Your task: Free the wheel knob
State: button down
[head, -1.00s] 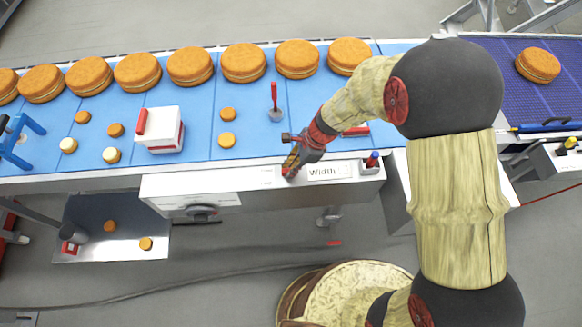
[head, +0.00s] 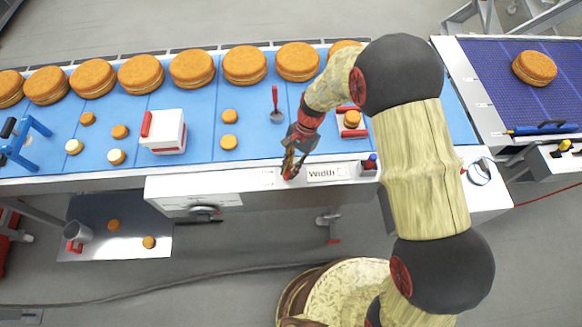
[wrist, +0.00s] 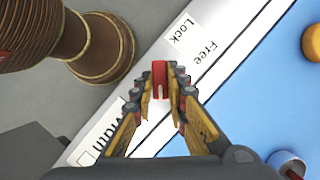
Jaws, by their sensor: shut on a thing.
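My gripper (wrist: 160,100) is shut on a small red piece (wrist: 159,74), which shows upright between the fingertips in the wrist view. The piece sits beside the printed words Lock and Free on the white rail along the belt. The fingers hide its lower part. In the head view my gripper (head: 290,172) is at the white front panel, just left of the Width label (head: 326,174). A dark round knob (head: 205,210) shows on the panel's lower front, and a round metal wheel (head: 480,172) is at the right. I cannot tell which is the wheel knob.
The blue belt (head: 250,105) carries a row of large orange-brown rounds (head: 245,65) and several small ones. A white box with a red handle (head: 163,132) and a red-handled tool (head: 276,105) stand on it.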

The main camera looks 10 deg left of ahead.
jog(key=n+h, duration=0.1)
jog(key=n, duration=0.3)
jog(key=shift+w+a+n+h+p, duration=0.1)
jog(key=shift+a+n+h+p, duration=0.05)
jog(key=shift+n+h+p, duration=0.2)
jog(key=shift+a+n+h, duration=0.1)
jog(key=shift+n+h, duration=0.75)
jog(key=shift+n, duration=1.3)
jog(key=c, duration=1.8)
grip_release()
jog(key=shift+c, duration=0.2)
jog(key=shift+o, duration=0.4)
jog(key=v, duration=1.2)
jog(key=shift+w, duration=0.2)
